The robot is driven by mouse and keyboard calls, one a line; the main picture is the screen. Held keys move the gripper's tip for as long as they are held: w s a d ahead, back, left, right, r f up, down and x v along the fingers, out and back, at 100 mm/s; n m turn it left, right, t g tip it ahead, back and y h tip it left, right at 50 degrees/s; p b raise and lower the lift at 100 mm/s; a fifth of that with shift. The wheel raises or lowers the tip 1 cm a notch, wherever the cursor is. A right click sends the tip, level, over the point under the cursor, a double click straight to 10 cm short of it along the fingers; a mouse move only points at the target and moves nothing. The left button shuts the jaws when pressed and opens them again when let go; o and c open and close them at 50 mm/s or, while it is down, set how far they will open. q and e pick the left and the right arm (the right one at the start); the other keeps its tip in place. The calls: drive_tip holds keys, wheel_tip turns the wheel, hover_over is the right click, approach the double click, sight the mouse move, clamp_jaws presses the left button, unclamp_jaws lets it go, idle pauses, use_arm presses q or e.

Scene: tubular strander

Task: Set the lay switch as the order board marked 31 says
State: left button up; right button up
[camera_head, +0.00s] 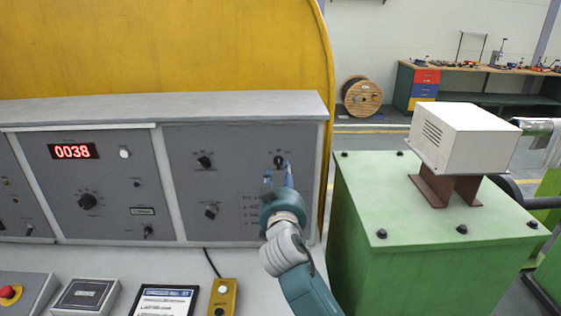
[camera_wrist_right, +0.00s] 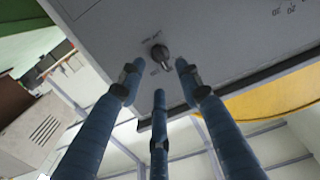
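The right-hand grey panel (camera_head: 181,232) carries several dark knobs, with labels too small to read, so I cannot tell which is the lay switch. My right gripper (camera_head: 278,178) is in front of the upper right knob (camera_head: 279,160). In the right wrist view this knob (camera_wrist_right: 159,53) lies just beyond the three spread blue fingers (camera_wrist_right: 158,80); they are open and appear not to touch it. The upper left knob (camera_head: 205,162) and lower knob (camera_head: 211,211) are free. A dark-framed board (camera_head: 165,301) with a white sheet lies on the desk; its number is not clearly legible. My left gripper is out of view.
A display (camera_head: 73,151) reads 0038 on the middle panel, above another knob (camera_head: 88,201). A yellow pendant box (camera_head: 223,297) with a cable lies on the desk. A green machine housing (camera_head: 433,262) stands close on the right of my right arm.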

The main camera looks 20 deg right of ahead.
sight(280, 163)
drive_tip(key=p+x, duration=0.1)
drive_tip(key=x, duration=0.5)
drive_tip(key=shift+w+f, duration=0.1)
drive_tip(key=shift+w, duration=0.1)
drive_tip(key=c, duration=0.9)
